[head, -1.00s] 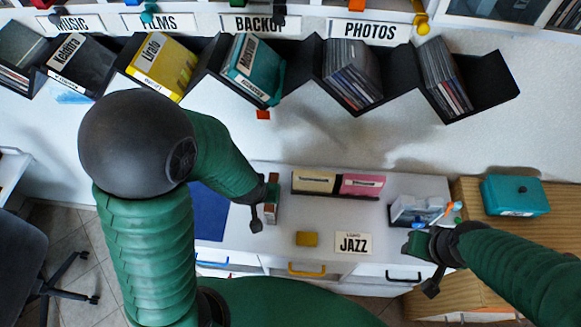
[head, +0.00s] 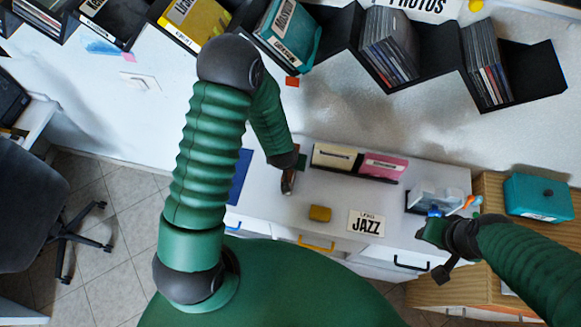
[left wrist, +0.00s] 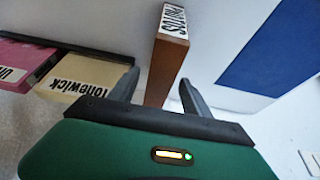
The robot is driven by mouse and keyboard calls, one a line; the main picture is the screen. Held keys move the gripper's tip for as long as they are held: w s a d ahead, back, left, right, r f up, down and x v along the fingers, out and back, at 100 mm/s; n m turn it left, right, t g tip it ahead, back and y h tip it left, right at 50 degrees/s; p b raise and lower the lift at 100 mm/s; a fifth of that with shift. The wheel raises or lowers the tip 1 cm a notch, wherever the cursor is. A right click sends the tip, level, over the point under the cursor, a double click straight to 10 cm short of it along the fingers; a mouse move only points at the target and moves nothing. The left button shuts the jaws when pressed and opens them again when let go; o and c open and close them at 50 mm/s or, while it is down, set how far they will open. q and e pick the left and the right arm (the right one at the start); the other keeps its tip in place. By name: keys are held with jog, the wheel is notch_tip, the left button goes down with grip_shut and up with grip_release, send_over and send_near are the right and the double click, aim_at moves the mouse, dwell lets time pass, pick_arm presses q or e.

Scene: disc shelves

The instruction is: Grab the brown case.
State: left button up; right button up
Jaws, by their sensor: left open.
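The brown case (left wrist: 168,62) stands on edge in the left wrist view, with a white label on its narrow top end. My left gripper (left wrist: 158,84) is open, with one finger on each side of the case's near part; I cannot tell whether either finger touches it. In the head view the brown case (head: 288,183) shows as a small reddish-brown piece on the white counter, partly hidden by my left gripper (head: 287,170). My right gripper (head: 428,240) is at the right, near the counter's front edge; its jaw opening is not clear.
A cream case (head: 337,156) and a pink case (head: 384,166) stand in a dark holder right of the brown case. A yellow block (head: 320,213) and a JAZZ card (head: 366,222) lie in front. A teal box (head: 539,196) stands right. A zigzag shelf (head: 430,62) hangs behind.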

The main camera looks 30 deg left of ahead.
pick_arm(q)
jog(key=shift+x, duration=1)
jog(key=shift+s+f, duration=0.1)
jog(key=shift+d, duration=0.1)
grip_shut()
